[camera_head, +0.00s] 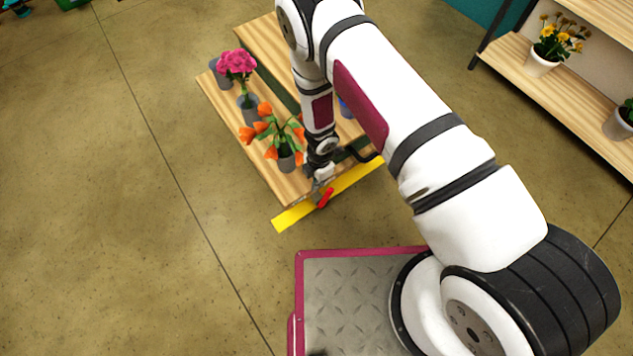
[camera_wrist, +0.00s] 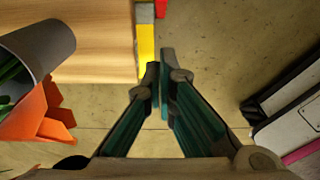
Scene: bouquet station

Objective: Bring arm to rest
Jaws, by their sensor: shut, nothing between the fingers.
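My gripper (camera_head: 318,184) is at the near edge of the wooden table (camera_head: 222,93), close to the yellow strip there. In the wrist view its two fingers (camera_wrist: 160,75) are together with nothing between them, and bare floor shows beyond the tips. My arm reaches from the right across the table and hides part of it.
Grey pots stand along the table's left side, with pink flowers (camera_head: 238,64) and orange flowers (camera_head: 269,134). A yellow strip (camera_head: 292,217) with a red piece (camera_head: 326,197) lines the near edge. A shelf (camera_head: 560,98) with potted plants stands right. Floor left is clear.

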